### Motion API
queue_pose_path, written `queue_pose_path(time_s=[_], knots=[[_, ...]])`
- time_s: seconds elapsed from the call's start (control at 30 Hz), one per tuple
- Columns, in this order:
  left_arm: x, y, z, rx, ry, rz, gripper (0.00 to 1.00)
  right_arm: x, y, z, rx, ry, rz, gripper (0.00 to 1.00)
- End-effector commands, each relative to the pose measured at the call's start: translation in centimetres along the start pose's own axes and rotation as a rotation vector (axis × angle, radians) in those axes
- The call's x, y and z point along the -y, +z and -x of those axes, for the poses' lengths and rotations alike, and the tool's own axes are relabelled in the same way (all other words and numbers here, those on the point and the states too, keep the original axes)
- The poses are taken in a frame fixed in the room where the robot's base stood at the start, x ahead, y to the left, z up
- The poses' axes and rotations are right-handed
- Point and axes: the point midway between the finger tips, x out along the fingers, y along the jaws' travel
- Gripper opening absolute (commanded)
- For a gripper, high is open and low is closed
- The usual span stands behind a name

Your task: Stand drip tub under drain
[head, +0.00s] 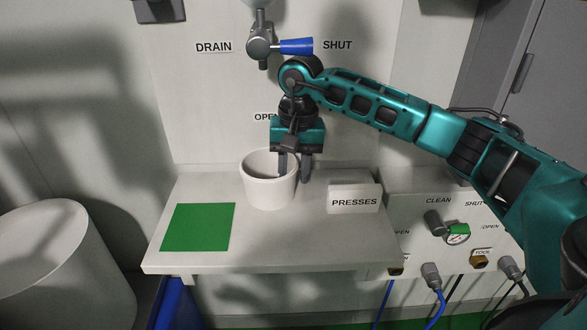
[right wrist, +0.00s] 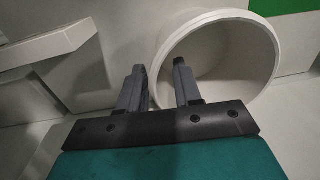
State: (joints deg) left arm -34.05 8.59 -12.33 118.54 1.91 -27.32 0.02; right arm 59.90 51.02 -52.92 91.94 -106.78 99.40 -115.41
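The drip tub (head: 268,192) is a white, round, open-topped tub standing upright on the grey shelf (head: 290,250). It stands below the drain valve (head: 260,44), which has a blue handle pointing right toward SHUT. My right gripper (head: 295,177) points down at the tub's right rim. Its two fingers are apart, one on the inner side of the wall and one outside. The right wrist view also shows the tub (right wrist: 262,38) with its rim between the fingertips (right wrist: 158,72); contact cannot be told. My left gripper is not in view.
A green square (head: 198,227) lies on the shelf left of the tub. A PRESSES sign block (head: 354,200) stands to the right. A large white drum (head: 55,265) is at lower left. A panel with valves and blue hoses (head: 440,215) is at right.

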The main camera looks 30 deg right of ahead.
Motion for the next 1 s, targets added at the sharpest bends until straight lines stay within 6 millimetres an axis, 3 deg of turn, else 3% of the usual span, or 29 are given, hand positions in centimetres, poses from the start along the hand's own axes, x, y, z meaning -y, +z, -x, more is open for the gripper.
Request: queue_pose_path(time_s=[0.27, 0.7, 1.0], knots=[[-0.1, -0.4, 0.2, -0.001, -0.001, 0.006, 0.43, 0.0, 0.0, 0.8, -0.001, -0.001, 0.000, 0.34], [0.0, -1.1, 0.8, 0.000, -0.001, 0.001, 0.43, 0.1, -0.1, 7.3, -0.002, -0.001, 0.000, 0.34], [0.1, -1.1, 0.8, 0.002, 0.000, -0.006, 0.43, 0.0, 0.0, 7.8, 0.001, 0.000, 0.000, 0.34]])
